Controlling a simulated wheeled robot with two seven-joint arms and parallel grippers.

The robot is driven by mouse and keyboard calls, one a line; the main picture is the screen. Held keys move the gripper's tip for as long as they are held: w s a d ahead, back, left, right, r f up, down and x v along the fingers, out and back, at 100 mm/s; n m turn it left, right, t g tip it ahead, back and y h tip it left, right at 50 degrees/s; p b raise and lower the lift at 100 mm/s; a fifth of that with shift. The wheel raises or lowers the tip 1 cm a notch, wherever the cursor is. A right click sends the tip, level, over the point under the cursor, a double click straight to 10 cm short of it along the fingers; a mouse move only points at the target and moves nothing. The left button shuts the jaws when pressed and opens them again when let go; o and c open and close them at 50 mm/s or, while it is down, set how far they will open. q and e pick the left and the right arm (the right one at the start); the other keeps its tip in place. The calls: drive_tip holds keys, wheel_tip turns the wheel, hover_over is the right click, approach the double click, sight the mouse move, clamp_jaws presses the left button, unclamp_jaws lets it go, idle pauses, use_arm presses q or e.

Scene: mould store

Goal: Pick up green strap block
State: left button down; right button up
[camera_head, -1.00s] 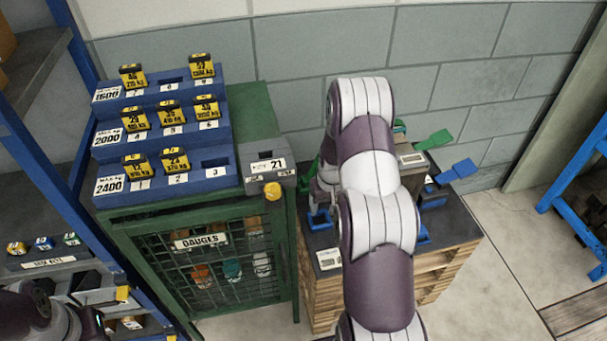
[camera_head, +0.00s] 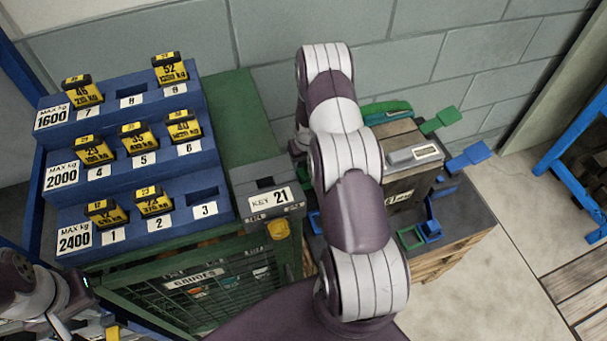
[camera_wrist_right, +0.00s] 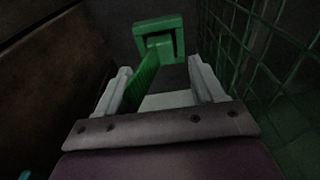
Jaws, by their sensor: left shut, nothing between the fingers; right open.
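In the right wrist view a green piece with a square, frame-like head (camera_wrist_right: 158,30) and a ribbed green strip is in front of my right gripper (camera_wrist_right: 158,72); it looks like the green strap block. My right gripper is open, and the strip runs back between its fingers, close to the left one. I cannot tell whether they touch. In the head view my right arm hides this gripper. Green parts show there too: a flat green tab (camera_head: 441,120) and a small green frame (camera_head: 410,238) beside a dark box (camera_head: 400,165). My left gripper (camera_head: 75,300) is shut and empty at the lower left.
A blue stepped rack (camera_head: 125,150) with yellow tagged blocks stands on a green cabinet (camera_head: 240,110) with a mesh front. A grey key box (camera_head: 268,200) sits at its right edge. A blue tab (camera_head: 468,158) sticks out right of the dark box.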

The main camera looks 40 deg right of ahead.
sight(304, 172)
drive_tip(key=f, duration=0.5)
drive_tip(key=shift+w, duration=0.3)
drive_tip(key=c, duration=1.1)
drive_tip(key=shift+r, duration=0.15)
wheel_tip(304, 172, up, 10)
drive_tip(key=shift+f, duration=0.1)
